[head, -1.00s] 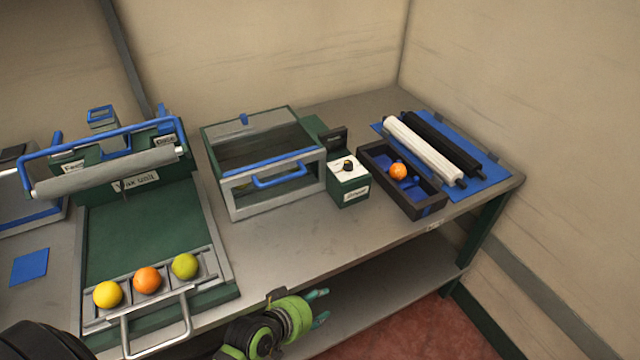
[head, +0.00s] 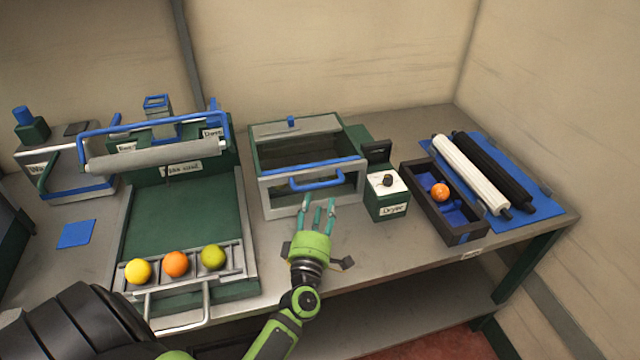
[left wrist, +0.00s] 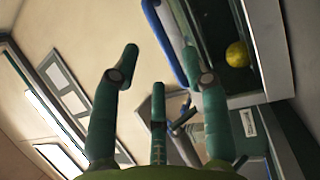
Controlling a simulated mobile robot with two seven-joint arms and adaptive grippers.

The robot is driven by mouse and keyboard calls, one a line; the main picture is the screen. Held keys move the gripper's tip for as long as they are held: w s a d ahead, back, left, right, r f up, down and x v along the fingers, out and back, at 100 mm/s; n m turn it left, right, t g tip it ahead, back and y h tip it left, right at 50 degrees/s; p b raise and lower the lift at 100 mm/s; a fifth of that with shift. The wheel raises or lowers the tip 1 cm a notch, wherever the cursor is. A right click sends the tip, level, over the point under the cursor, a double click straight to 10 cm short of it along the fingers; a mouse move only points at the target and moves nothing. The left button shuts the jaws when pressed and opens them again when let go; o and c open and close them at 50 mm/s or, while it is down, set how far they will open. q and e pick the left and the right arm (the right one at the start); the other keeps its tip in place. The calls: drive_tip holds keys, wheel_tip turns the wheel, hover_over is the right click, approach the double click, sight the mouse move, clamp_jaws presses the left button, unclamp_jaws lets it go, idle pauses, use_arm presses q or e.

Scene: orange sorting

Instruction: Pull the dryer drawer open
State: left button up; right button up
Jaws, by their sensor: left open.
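The dryer (head: 262,195) is a grey and green box with a window and a blue bar handle (head: 318,184) on its drawer front. The drawer looks shut. My left gripper (head: 319,204) is open and empty in front of the drawer, its fingers just below the handle and pointing at it. In the left wrist view the blue handle (left wrist: 163,42) is beyond the open fingers (left wrist: 160,80), apart from them as far as I can tell. A yellow fruit (left wrist: 237,54) shows inside the dryer there. My right gripper is not in view.
The dryer's control box (head: 386,197) with a black knob stands right of it. A dark tray (head: 458,225) with an orange fruit is further right, near rollers on a blue mat (head: 545,206). At left, a green board (head: 185,225) has several fruits at its front.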

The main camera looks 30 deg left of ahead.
sight(319, 186)
use_arm(q)
drive_tip(key=shift+n+y, duration=0.3)
drive_tip(key=shift+n, duration=0.1)
drive_tip(key=x, duration=0.3)
drive_tip(key=p+x, duration=0.1)
drive_tip(key=x, duration=0.3)
drive_tip(key=shift+a, duration=0.35)
drive_tip(key=shift+s, duration=0.1)
clamp_jaws()
